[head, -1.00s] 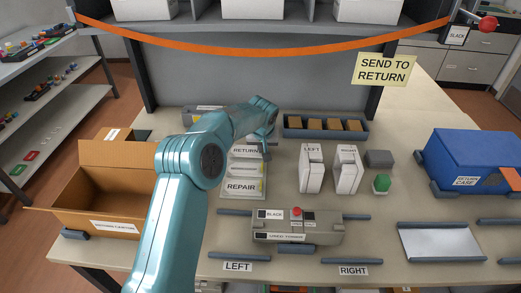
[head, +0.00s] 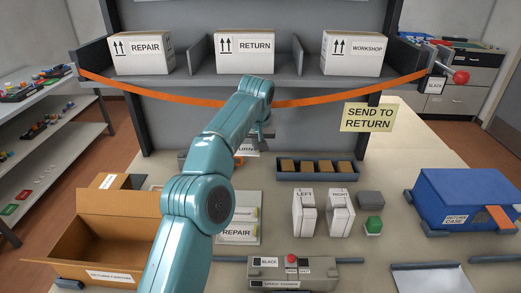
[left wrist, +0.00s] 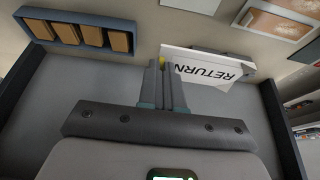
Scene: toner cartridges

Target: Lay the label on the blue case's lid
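The left wrist view shows the closed fingers (left wrist: 162,65) at the tab and the label (left wrist: 208,66) beyond, tilted. In the head view the arm hides part of the label. The blue case (head: 463,200) stands at the right with its lid (head: 470,183) down; its front reads RETURN CASE. An orange piece (head: 499,218) is at its front right. My right gripper is not in view.
A REPAIR label (head: 237,233) lies on the holder at the centre left. An open carton (head: 110,235) stands left. A blue tray of brown blocks (head: 316,169), white LEFT (head: 304,215) and RIGHT (head: 341,213) units and a green button (head: 374,225) lie between gripper and case. An orange strap (head: 300,102) spans the shelf.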

